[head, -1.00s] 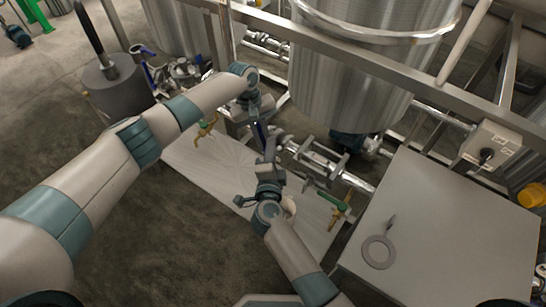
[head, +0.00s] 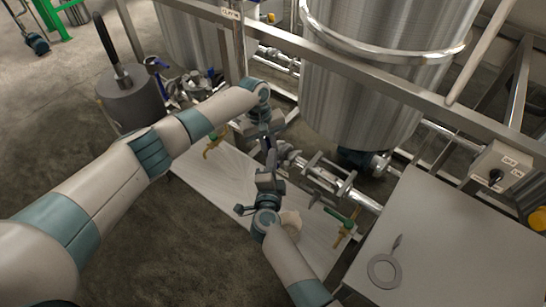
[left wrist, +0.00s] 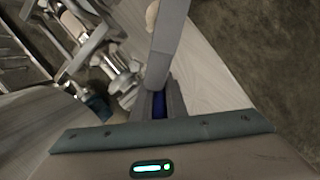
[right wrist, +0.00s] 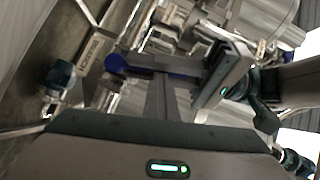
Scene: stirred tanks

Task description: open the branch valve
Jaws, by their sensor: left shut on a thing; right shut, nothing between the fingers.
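The branch valve's lever is blue and shows in the right wrist view (right wrist: 125,63), with a rounded end at the left and its length running right towards my left gripper. My left gripper (head: 265,140) is shut on this blue lever; a bit of blue shows between its fingers in the left wrist view (left wrist: 159,104). My right gripper (head: 268,165) is shut and empty, just in front of the left one. In the right wrist view its fingertips (right wrist: 168,85) are close to the lever; I cannot tell whether they touch. The valve body is mostly hidden by the grippers.
Steel pipework (head: 325,178) runs right of the grippers, below a large steel tank (head: 360,85). Green-handled brass taps (head: 342,222) stand over a pale board (head: 225,195). A frame rail crosses above.

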